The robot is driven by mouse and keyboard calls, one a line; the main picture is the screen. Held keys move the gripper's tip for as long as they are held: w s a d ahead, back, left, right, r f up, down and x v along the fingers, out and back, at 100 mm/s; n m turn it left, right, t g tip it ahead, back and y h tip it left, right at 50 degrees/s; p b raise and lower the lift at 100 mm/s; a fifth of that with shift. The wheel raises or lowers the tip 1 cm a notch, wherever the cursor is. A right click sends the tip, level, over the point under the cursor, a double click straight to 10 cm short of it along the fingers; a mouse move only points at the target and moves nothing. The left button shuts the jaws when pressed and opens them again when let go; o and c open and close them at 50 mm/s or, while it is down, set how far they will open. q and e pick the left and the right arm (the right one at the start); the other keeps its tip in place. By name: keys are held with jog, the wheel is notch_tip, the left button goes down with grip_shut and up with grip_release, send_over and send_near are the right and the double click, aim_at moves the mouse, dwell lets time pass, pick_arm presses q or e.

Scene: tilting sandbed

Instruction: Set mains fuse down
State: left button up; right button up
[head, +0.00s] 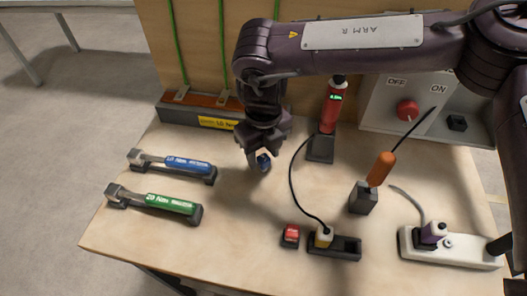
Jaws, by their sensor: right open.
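A small dark blue piece (264,163), possibly the mains fuse, is at the tips of my right gripper (258,155), low over the wooden bench. The gripper points down with its jaws open; the fingers partly hide the piece. I cannot tell whether it touches the bench or the fingers. A small red block (291,235) in a dark holder sits nearer the front edge; its label is too small to read. My left gripper is not in view.
Blue-handled (187,165) and green-handled (170,203) torque tools lie at left. The OFF/ON box (385,95) is behind. Bench between gripper and green tool is clear.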

aim_at(264, 157)
notch_tip(264, 157, up, 12)
jog(key=shift+b, duration=0.4)
dwell(0.4)
